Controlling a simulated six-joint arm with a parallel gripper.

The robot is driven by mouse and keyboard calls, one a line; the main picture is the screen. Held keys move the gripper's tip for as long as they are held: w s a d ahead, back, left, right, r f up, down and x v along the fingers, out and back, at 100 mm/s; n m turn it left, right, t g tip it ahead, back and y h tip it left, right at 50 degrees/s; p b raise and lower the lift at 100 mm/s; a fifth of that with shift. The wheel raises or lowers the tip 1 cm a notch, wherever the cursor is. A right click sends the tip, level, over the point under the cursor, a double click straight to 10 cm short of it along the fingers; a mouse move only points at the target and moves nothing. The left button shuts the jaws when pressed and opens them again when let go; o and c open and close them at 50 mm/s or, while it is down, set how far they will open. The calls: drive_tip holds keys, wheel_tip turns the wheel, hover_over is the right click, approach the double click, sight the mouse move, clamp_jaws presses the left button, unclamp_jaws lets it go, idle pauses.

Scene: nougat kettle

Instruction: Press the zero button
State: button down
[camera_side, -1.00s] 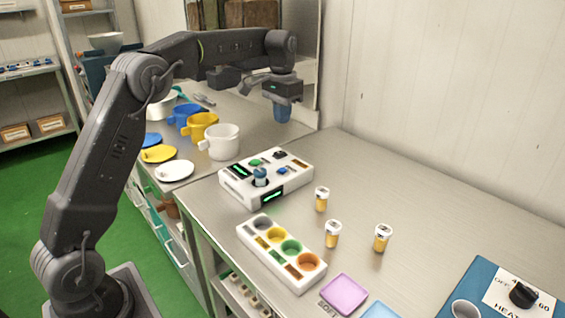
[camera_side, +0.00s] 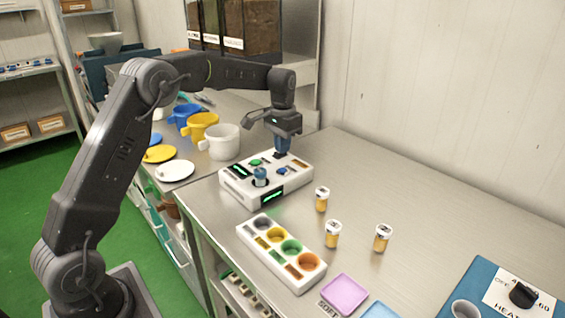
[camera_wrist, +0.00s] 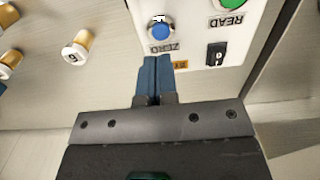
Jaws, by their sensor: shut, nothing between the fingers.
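The zero button is a round blue button (camera_wrist: 161,31) with a ZERO label beside it on a white panel. In the side view the blue button (camera_side: 282,171) is on top of the white box (camera_side: 240,192). My gripper (camera_side: 281,152) points down over the back part of that box, with its blue fingers shut and empty. In the wrist view the fingertips (camera_wrist: 155,60) are together just below the button and hide part of the panel by the ZERO label. I see a gap between tips and button in that view; their height above the panel is hard to tell.
The panel also has a green READ button (camera_wrist: 233,3) and a black rocker switch (camera_wrist: 215,54). A blue-grey knob (camera_side: 260,176) stands on the box's front part. A white mug (camera_side: 222,142) and several small yellow vials (camera_side: 332,234) stand nearby.

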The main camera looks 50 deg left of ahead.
sight(282, 170)
drive_tip(key=shift+f, duration=2.8)
drive_tip(key=shift+f, duration=0.15)
drive_tip(key=shift+s+f, duration=0.1)
drive_tip(key=shift+f, duration=0.9)
wheel_tip(282, 170, up, 15)
drive_tip(key=shift+w, duration=0.2)
drive_tip(key=shift+r, duration=0.1)
